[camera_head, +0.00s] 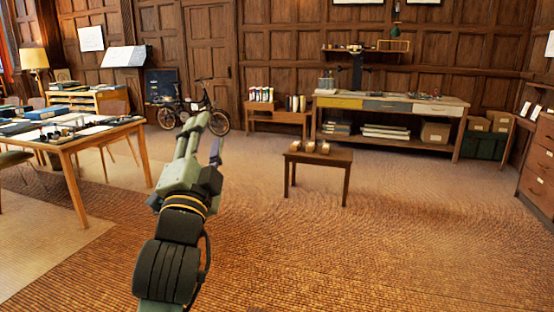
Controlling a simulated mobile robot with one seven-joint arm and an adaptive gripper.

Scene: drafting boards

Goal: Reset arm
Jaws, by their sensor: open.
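My gripper (207,143) is raised in the left middle of the head view, at the end of my arm. Its fingers point up and away from me. It is open, and I see nothing between the fingers. It is in front of open floor and, in the picture, overlaps the area just below the bicycle. It appears clear of the furniture.
A small dark table (339,158) with a few small objects stands right of my gripper. A cluttered wooden table (140,150) is at left. A long workbench (455,102) and a bicycle (218,122) are at the back. Drawers (541,165) stand at right. The front floor is clear.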

